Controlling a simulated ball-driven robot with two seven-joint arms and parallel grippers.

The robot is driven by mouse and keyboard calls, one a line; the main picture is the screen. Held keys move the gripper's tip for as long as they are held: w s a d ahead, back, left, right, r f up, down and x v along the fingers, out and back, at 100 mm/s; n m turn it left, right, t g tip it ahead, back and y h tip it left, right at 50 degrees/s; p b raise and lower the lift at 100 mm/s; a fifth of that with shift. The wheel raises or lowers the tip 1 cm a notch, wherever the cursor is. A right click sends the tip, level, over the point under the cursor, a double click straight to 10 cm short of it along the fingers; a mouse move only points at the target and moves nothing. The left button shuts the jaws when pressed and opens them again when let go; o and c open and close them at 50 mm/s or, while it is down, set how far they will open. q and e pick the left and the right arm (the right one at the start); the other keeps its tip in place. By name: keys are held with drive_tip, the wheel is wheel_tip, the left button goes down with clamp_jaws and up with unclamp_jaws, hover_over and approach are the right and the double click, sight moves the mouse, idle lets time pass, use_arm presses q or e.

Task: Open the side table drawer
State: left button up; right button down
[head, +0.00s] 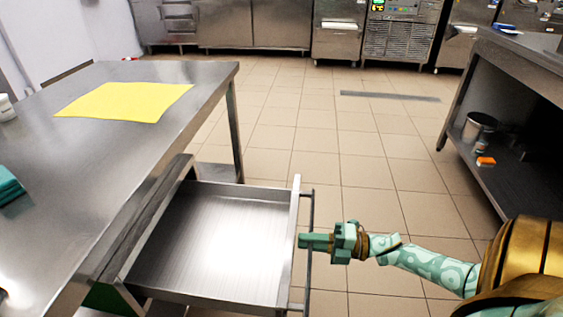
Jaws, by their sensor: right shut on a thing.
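The side table (120,160) is a stainless steel table at the left of the head view. Its drawer (215,240) is pulled well out to the right, and its bare metal inside looks empty. A thin bar handle (308,215) runs along the drawer's front panel. My right gripper (308,242) reaches in from the right and is shut on the handle near its middle; its fingers hide that part of the bar.
A yellow sheet (125,101), a teal folded cloth (8,186) and a white container (6,108) are on the tabletop. A shelf unit (510,150) with a metal pot (478,128) stands at right. Tiled floor (330,140) between is clear; steel cabinets (250,24) line the back.

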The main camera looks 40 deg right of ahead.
use_arm(q)
drive_tip(key=shift+s+f, duration=0.15)
drive_tip(key=shift+s, duration=0.25)
use_arm(e)
drive_tip(key=v, duration=0.3)
drive_tip(key=shift+s+d, duration=0.1)
use_arm(q)
drive_tip(key=shift+d, duration=0.1)
use_arm(e)
drive_tip(key=c, duration=1.3)
unclamp_jaws()
